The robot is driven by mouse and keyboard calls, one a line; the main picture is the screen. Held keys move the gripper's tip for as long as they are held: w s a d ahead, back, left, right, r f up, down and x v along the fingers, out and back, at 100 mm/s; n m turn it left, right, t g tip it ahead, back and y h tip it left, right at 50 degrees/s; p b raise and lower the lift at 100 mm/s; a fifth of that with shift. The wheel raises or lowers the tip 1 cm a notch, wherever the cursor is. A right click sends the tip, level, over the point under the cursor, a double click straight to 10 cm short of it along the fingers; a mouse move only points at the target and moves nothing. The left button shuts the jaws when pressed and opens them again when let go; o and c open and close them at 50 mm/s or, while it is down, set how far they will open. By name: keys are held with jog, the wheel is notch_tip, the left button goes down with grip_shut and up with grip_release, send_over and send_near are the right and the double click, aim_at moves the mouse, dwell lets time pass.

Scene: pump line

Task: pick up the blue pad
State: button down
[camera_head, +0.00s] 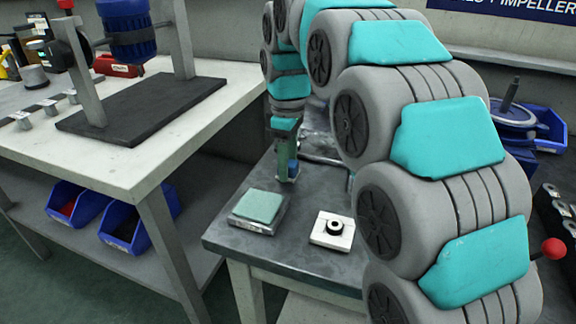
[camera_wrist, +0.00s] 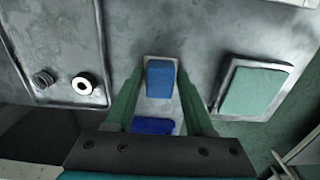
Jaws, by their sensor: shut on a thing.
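The blue pad (camera_wrist: 160,78) is between the two green fingers of my gripper (camera_wrist: 160,72) in the wrist view. The fingers are shut on it. A small grey plate (camera_wrist: 151,60) shows around its far edge; I cannot tell whether the pad touches it. In the head view my gripper (camera_head: 285,172) points down low over the back of the dark grey table, with a bit of blue (camera_head: 293,169) at its fingers. A darker blue piece (camera_wrist: 153,126) shows nearer the palm; I cannot tell what it is.
A green pad (camera_head: 260,206) on a grey plate lies front left on the dark table (camera_head: 290,258). A white plate (camera_head: 320,238) with a black ring is to its right. A tray (camera_wrist: 60,98) with two rings is left in the wrist view. A white bench (camera_head: 200,100) stands left.

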jog(key=shift+r, duration=0.15)
jog(key=shift+r, duration=1.65)
jog(key=s+d, duration=0.2)
jog(key=s, duration=0.2)
jog(key=s+d+r+b, duration=0.1)
jog(key=s+d, duration=0.2)
jog(key=s, duration=0.2)
jog(key=s+d+b, duration=0.1)
jog(key=s+d, duration=0.2)
jog(key=s, duration=0.1)
jog(key=shift+s+r, duration=0.2)
jog(key=shift+s, duration=0.2)
jog(key=c, duration=0.8)
grip_release()
jog(key=shift+c, duration=0.2)
jog(key=c, duration=0.6)
jog(key=shift+s, duration=0.1)
